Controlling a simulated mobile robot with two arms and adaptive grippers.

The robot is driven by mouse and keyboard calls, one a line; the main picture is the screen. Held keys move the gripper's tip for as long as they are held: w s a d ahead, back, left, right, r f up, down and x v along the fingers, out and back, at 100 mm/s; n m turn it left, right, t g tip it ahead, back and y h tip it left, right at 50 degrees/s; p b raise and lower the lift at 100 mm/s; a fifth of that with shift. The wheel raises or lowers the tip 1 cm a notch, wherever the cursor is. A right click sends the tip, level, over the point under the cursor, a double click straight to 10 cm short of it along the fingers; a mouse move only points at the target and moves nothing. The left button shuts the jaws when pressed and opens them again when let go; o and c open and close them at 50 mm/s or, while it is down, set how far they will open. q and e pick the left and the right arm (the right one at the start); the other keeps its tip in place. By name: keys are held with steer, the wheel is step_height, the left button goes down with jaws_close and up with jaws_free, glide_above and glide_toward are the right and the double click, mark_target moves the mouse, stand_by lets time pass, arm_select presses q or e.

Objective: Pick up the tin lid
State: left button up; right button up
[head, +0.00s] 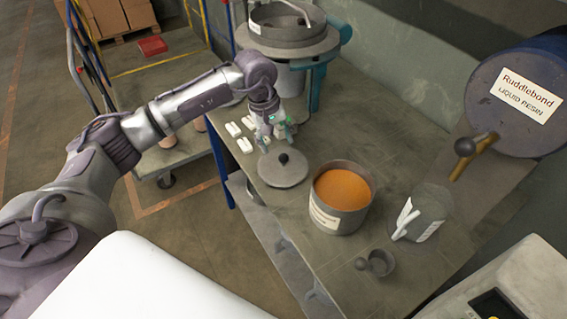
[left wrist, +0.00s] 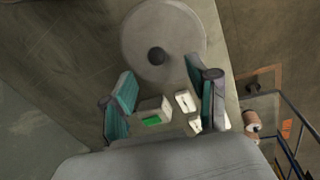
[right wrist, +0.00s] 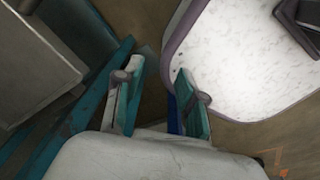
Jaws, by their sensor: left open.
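The tin lid (head: 283,176) is a flat grey disc with a dark round knob, lying on the bench in the head view. It fills the upper middle of the left wrist view (left wrist: 160,28). My left gripper (head: 277,140) is open and empty, just behind the lid and above the bench. In the left wrist view its fingers (left wrist: 160,70) stand apart, with the knob between and just beyond their tips. My right gripper (right wrist: 161,68) shows only in the right wrist view, its fingers apart with nothing held between them.
A tin of orange powder (head: 342,190) stands right of the lid. Several small white blocks (head: 245,145) lie left of my left gripper. A sieve machine (head: 290,30) is behind. A grey jug (head: 425,212), a small cup (head: 381,262) and a blue resin drum (head: 500,75) are to the right.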

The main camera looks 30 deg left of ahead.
mark_target(283, 155)
arm_select(q)
steer(key=shift+w+d+f, duration=0.15)
steer(key=shift+f, duration=0.7)
steer(key=f, duration=0.1)
steer(key=f+p, duration=0.1)
steer(key=f, duration=0.1)
steer(key=w+f+p, duration=0.1)
steer(key=shift+w+d+f, duration=0.1)
steer(key=shift+d+f, duration=0.25)
steer(key=shift+d, duration=0.05)
steer(key=shift+f, duration=0.3)
jaws_close()
